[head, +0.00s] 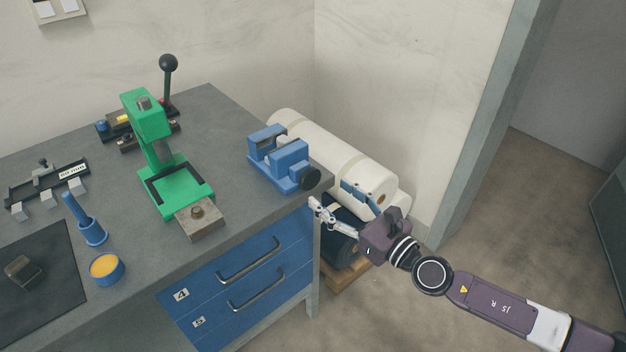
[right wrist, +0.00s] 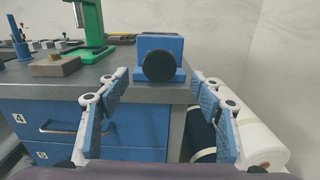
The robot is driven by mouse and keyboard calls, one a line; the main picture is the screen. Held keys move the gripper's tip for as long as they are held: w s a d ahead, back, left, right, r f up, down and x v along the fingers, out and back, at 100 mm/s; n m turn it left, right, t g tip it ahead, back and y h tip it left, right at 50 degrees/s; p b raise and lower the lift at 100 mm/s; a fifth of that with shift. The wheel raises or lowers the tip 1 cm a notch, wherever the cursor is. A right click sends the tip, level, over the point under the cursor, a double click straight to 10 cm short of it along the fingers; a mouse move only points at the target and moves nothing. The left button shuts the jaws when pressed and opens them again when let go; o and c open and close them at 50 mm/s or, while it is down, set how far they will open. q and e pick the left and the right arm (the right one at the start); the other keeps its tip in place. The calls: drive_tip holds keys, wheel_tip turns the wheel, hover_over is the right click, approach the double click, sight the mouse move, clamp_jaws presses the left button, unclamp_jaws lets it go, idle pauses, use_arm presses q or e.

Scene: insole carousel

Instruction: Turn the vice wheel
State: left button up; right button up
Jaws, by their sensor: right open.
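The blue vice (head: 284,158) is on the right end of the grey workbench, near the corner. Its round black wheel (head: 311,180) is on the side that faces my right arm. In the right wrist view the wheel (right wrist: 159,66) is ahead, above the middle, in front of the blue vice body (right wrist: 162,43). My right gripper (head: 331,202) is open and empty, off the bench's end and short of the wheel. In the right wrist view its two fingers (right wrist: 159,92) are spread wide, with the wheel between and beyond them, untouched. My left gripper is not in view.
A green press (head: 160,150) with a black lever stands left of the vice. White rolls (head: 335,150) and a dark roll lie beyond the bench's end, close behind my right gripper. Blue drawers (head: 245,275) are below the benchtop. Open floor lies to the right.

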sight(313, 179)
drive_tip(key=p+x, duration=0.1)
drive_tip(key=x, duration=0.6)
drive_tip(key=shift+a, duration=0.1)
drive_tip(key=shift+c, duration=0.2)
drive_tip(key=c, duration=1.1)
drive_tip(key=shift+m, duration=0.3)
drive_tip(key=m, duration=0.4)
drive_tip(key=shift+b, duration=0.35)
drive_tip(key=shift+w+m+p, duration=0.15)
drive_tip(key=shift+m+p, duration=0.15)
drive_tip(key=shift+m, duration=1.9)
